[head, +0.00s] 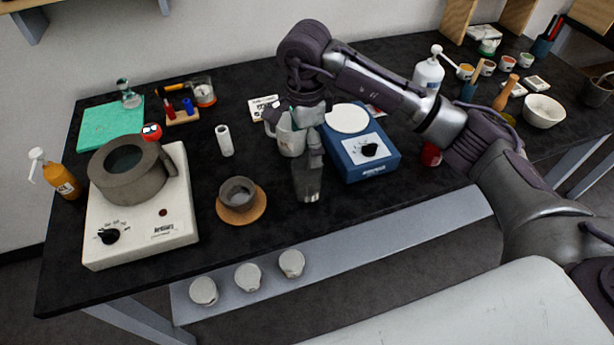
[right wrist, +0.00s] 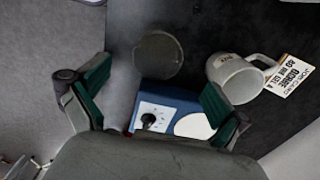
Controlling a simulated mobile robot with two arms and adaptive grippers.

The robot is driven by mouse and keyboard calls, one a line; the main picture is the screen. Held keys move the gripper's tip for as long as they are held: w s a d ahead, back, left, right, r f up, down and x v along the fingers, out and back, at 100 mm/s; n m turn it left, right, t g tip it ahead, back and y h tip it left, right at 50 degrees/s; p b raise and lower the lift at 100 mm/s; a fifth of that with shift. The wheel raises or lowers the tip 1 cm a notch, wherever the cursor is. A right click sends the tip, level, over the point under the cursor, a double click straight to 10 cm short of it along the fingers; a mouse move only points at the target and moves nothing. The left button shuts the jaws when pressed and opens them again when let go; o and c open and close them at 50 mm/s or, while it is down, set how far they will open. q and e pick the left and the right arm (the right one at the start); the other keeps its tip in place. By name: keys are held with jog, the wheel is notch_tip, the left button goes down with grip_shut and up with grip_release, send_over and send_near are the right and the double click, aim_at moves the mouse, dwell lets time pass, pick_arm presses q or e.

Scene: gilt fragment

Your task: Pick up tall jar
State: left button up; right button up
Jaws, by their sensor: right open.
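A tall, dark see-through jar (head: 307,183) stands on the black bench, in front of a grey mug (head: 289,139) and left of a blue stirrer plate. My right gripper (head: 302,118) is above and behind it, partly covering the mug and the jar's upper part in the head view. In the right wrist view the jar shows as a dark round shape (right wrist: 158,55), beyond and between the green-padded fingers. My right gripper (right wrist: 156,76) is open and empty there. The mug (right wrist: 236,78) lies right of the jar in that view. My left gripper is not in view.
The blue stirrer (head: 362,160) with a white top is close on the jar's right. A crucible on a cork mat (head: 258,205) and a white cylinder (head: 224,140) stand to its left. The bench in front of the jar is clear.

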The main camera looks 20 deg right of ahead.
aim_at(307, 167)
notch_tip(307, 167, down, 4)
jog(key=shift+s+f+p, duration=0.1)
jog(key=shift+f+p, duration=0.1)
jog(key=shift+p, duration=0.75)
notch_tip(307, 167, down, 3)
jog(key=shift+s+d+r+p, duration=0.1)
jog(key=shift+r+p, duration=0.1)
jog(key=shift+p, duration=0.25)
jog(key=shift+f, duration=0.45)
jog(key=c, duration=1.1)
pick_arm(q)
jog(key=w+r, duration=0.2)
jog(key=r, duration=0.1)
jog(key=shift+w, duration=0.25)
pick_arm(e)
jog(key=shift+c, duration=0.7)
jog(key=shift+r, duration=0.2)
